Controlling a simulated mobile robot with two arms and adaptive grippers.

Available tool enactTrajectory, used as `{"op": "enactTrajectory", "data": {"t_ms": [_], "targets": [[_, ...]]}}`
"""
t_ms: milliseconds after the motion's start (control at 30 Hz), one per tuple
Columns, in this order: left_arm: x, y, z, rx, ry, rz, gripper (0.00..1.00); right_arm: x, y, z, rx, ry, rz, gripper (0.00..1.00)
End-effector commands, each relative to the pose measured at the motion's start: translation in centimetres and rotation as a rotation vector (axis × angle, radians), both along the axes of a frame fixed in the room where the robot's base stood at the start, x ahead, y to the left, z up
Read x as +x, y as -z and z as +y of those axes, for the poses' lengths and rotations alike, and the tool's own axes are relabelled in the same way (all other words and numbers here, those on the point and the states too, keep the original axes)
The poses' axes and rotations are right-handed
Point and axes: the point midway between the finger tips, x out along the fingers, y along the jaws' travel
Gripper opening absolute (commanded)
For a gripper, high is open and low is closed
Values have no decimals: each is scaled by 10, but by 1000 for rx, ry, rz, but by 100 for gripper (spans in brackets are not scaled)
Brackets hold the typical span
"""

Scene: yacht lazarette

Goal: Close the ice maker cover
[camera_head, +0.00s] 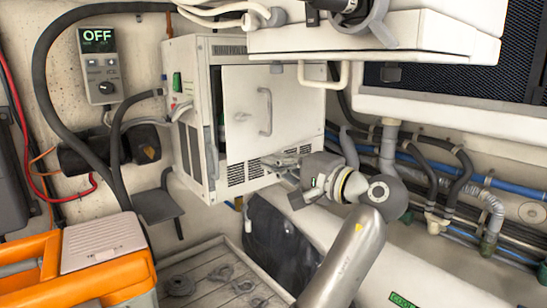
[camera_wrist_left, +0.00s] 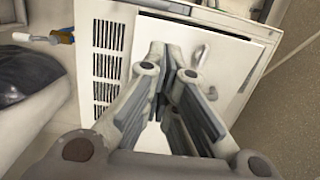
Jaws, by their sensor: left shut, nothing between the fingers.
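The ice maker (camera_head: 189,148) is a white box against the wall, with vents on its front. Its cover (camera_head: 246,90) is a flat white panel with a bar handle (camera_head: 266,112). The cover stands ajar, with a dark gap along its left edge in the head view. My left gripper (camera_head: 272,161) is shut and empty, in front of the cover's lower part and the vent. In the left wrist view, the shut fingers (camera_wrist_left: 171,58) overlap the cover (camera_wrist_left: 252,50), with the handle (camera_wrist_left: 206,53) to their right. Contact with the cover cannot be told. My right gripper is not in view.
A white overhead unit (camera_head: 430,35) hangs at the upper right, near the ice maker's top. A controller reading OFF (camera_head: 100,65) is on the left wall. An orange case (camera_head: 85,270) stands at lower left. Pipes and hoses (camera_head: 440,165) run along the right wall.

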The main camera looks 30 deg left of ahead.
Motion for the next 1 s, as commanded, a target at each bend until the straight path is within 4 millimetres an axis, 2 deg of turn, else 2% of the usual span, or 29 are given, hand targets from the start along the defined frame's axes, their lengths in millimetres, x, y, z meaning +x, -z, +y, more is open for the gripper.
{"op": "enactTrajectory", "data": {"t_ms": [33,200,433,633,1000], "targets": [[2,-5,14,3,-6,1,0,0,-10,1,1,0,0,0],[12,-5,49,3,-6,3,0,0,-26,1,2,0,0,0],[23,-4,86,3,-3,3,0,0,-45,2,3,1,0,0],[27,-2,99,2,-1,1,0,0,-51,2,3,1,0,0],[27,0,101,1,0,2,0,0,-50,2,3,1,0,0]]}}
